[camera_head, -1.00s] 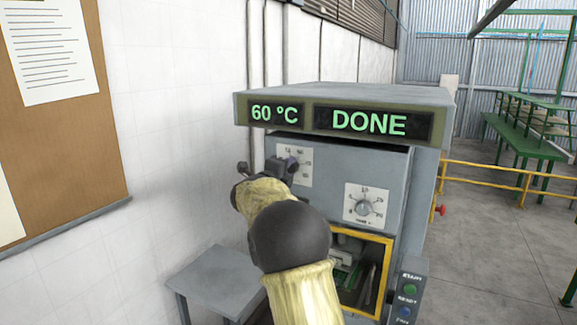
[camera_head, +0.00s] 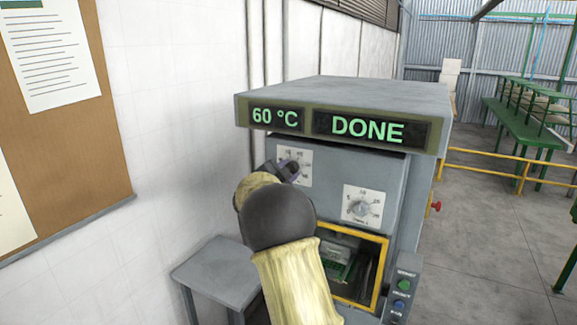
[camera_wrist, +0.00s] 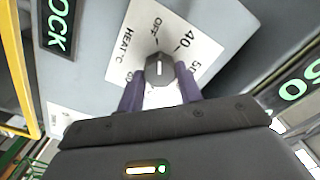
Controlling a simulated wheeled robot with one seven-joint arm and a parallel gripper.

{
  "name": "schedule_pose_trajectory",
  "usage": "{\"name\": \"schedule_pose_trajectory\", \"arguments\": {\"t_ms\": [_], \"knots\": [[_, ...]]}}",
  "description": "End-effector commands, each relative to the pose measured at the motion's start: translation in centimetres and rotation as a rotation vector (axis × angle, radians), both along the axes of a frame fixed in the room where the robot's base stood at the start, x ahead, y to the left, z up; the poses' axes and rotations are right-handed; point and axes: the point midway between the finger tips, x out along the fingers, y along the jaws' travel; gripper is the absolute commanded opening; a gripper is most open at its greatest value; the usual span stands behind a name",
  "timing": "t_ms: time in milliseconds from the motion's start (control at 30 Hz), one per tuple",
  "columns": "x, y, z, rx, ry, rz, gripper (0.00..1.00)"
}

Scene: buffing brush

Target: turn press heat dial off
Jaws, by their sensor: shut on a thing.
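The heat dial (camera_wrist: 159,69) is a dark knob with a white mark, on a white plate (camera_wrist: 140,45) printed HEAT °C, OFF, 40 and 50. In the wrist view my gripper (camera_wrist: 159,82) has its purple fingers on both sides of the knob, shut on it. The white mark runs up the picture, roughly towards OFF; exact alignment is hard to tell. In the head view the dial's plate (camera_head: 304,164) shows at the upper left of the grey press (camera_head: 330,165), and my gripper (camera_head: 287,172) and wrist hide most of the dial. The display (camera_head: 340,126) reads 60 °C and DONE.
A second dial (camera_head: 362,208) sits lower right on the press front. Below is a yellow-framed opening (camera_head: 383,262), with a button panel (camera_head: 403,290) to its right. A small grey table (camera_head: 215,272) stands left, near the white wall (camera_head: 190,130).

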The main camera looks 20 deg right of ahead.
Motion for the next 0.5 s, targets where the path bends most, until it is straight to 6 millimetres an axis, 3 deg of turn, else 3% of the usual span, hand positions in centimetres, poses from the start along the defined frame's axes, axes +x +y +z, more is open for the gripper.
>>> {"name": "schedule_pose_trajectory", "arguments": {"t_ms": [500], "knots": [[0.08, 0.24, -0.27, -0.069, 0.094, 0.004, 0.13]]}}
